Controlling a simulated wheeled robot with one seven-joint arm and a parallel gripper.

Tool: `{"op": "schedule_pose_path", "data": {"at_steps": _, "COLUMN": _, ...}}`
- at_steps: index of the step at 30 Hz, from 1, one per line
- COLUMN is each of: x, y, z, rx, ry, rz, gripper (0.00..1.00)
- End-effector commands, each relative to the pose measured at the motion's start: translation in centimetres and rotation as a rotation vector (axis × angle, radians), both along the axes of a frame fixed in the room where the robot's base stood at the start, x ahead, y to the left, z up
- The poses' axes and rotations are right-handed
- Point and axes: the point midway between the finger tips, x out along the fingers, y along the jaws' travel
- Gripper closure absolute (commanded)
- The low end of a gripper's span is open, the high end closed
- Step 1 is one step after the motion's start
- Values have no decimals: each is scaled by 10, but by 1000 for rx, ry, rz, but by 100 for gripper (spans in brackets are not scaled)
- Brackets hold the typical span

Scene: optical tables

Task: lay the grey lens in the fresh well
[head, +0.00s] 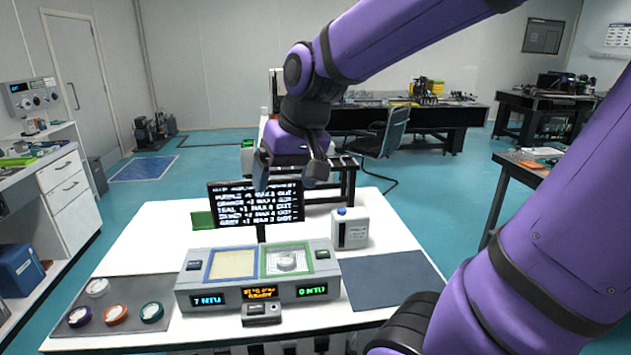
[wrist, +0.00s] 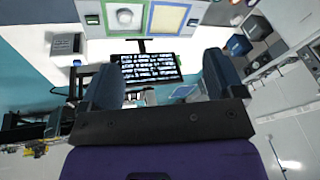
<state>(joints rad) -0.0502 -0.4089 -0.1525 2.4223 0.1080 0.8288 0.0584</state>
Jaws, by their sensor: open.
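A two-well device (head: 258,297) stands on the white table. Its right well, framed in green (head: 311,264), has a 0 NTU readout below it. A pale grey round piece (head: 287,260), looking like the grey lens, lies inside that frame; it also shows in the wrist view (wrist: 125,16). The left well, framed in blue (head: 208,266), reads 7 NTU, is yellowish and looks empty. My gripper (head: 289,178) is open and empty, high behind the device near the screen. Its two fingers show apart in the wrist view (wrist: 163,82).
A dark mat (head: 390,279) at right is bare.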

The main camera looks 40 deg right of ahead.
Motion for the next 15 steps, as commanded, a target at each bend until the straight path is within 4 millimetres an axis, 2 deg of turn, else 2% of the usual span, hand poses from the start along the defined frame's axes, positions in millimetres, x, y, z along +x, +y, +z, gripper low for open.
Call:
{"op": "schedule_pose_path", "data": {"at_steps": 3, "x": -31, "y": 8, "z": 15, "rx": -46, "ry": -59, "rz": 60, "gripper": 13}}
{"op": "schedule_pose_path", "data": {"at_steps": 9, "x": -75, "y": 18, "z": 27, "rx": -132, "ry": -127, "rz": 139, "gripper": 13}}
{"op": "schedule_pose_path", "data": {"at_steps": 15, "x": -95, "y": 22, "z": 30, "rx": -182, "ry": -160, "rz": 172, "gripper": 13}}
